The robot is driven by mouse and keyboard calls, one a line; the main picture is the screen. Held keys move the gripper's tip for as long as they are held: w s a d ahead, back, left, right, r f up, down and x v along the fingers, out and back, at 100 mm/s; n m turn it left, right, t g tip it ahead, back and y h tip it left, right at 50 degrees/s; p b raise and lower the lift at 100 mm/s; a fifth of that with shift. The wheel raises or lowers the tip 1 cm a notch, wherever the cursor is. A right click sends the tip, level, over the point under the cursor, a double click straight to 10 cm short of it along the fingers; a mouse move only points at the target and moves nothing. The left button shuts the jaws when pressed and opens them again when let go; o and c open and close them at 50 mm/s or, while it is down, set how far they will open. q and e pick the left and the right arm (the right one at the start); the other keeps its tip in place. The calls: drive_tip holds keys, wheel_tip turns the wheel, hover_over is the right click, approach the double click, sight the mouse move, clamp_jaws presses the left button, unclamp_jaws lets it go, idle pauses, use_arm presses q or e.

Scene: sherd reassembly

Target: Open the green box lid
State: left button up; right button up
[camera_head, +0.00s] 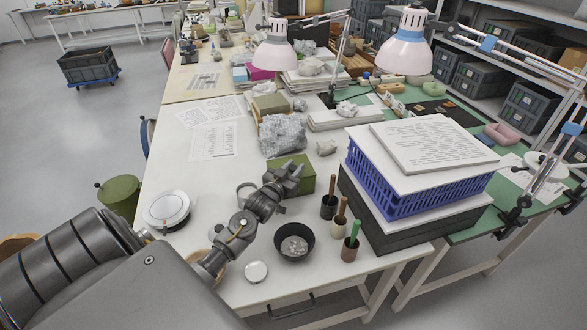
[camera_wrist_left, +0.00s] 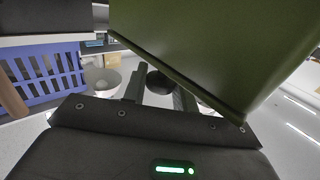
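The green box (camera_head: 305,174) stands on the white table, beside and behind my left gripper (camera_head: 283,178), which hides part of its front. Its lid looks closed, though the gripper covers some of it. In the left wrist view the green box (camera_wrist_left: 225,45) fills the upper right, very close, with its lower edge running diagonally. The fingers of my left gripper (camera_wrist_left: 160,92) show below that edge with a gap between them. They look open and empty, and the box partly covers one finger. I cannot tell whether they touch the box. My right gripper is in neither view.
A black bowl (camera_head: 294,241) and dark cups with tool handles (camera_head: 329,205) stand close to the right of my left arm. A blue crate (camera_head: 400,185) with papers is further right. A crumpled grey bundle (camera_head: 283,135) lies behind the box. The table's left side has free room.

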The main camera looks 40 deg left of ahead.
use_arm(q)
clamp_jaws()
drive_tip(key=shift+w+a+b, duration=0.2)
drive_tip(key=shift+w+a, duration=0.25)
drive_tip(key=shift+a, duration=0.2)
drive_tip(key=shift+w+a+b, duration=0.2)
drive_tip(key=shift+w+a, duration=0.2)
drive_tip(key=shift+a, duration=0.2)
drive_tip(key=shift+w+a, duration=0.25)
drive_tip(key=shift+a, duration=0.05)
drive_tip(key=o, duration=0.6)
unclamp_jaws()
drive_tip(key=shift+s, duration=0.1)
drive_tip(key=s, duration=0.3)
drive_tip(key=s+d, duration=0.1)
drive_tip(key=s, duration=0.3)
drive_tip(key=s+d+b, duration=0.1)
drive_tip(key=s, duration=0.2)
drive_tip(key=shift+s, duration=0.3)
